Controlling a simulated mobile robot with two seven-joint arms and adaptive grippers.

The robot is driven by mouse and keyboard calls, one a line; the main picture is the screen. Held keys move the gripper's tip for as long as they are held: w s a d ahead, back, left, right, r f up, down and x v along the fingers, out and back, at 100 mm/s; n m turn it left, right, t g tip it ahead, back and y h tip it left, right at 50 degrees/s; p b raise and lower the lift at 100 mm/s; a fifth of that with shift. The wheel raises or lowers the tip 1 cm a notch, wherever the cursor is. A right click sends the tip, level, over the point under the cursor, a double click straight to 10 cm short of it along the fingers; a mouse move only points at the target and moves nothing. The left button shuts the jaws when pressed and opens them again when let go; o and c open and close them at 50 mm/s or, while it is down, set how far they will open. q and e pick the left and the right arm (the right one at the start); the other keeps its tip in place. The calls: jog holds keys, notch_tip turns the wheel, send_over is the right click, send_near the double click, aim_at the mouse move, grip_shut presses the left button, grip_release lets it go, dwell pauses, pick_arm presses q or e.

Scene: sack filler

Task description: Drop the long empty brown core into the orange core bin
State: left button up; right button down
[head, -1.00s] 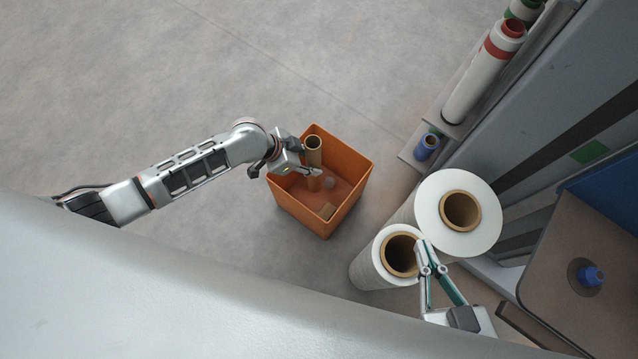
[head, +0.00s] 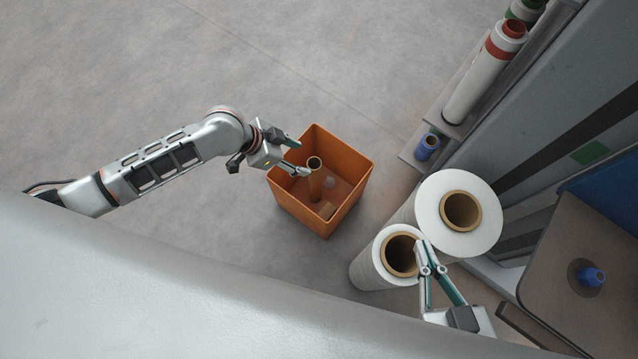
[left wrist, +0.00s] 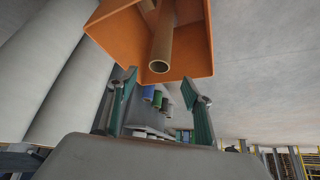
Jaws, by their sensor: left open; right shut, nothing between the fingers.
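The long brown core (head: 315,184) stands roughly upright inside the orange core bin (head: 348,158), its open top end near the rim level. My left gripper (head: 298,156) is open over the bin's left edge, its fingers apart from the core. In the left wrist view the core (left wrist: 163,38) shows its open end beyond the spread fingers (left wrist: 164,88), with the bin (left wrist: 115,38) around it. My right gripper (head: 425,243) is shut and empty, its tips beside the shorter white roll's core opening.
Small pieces lie on the bin floor. Two upright white rolls, a shorter one (head: 370,268) and a wider one (head: 483,222), stand right of the bin. A rack with a red-ended roll (head: 480,80) is at upper right. The floor left of the bin is clear.

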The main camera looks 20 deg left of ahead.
pick_arm(q)
jog(key=v, duration=0.5)
dwell(0.4)
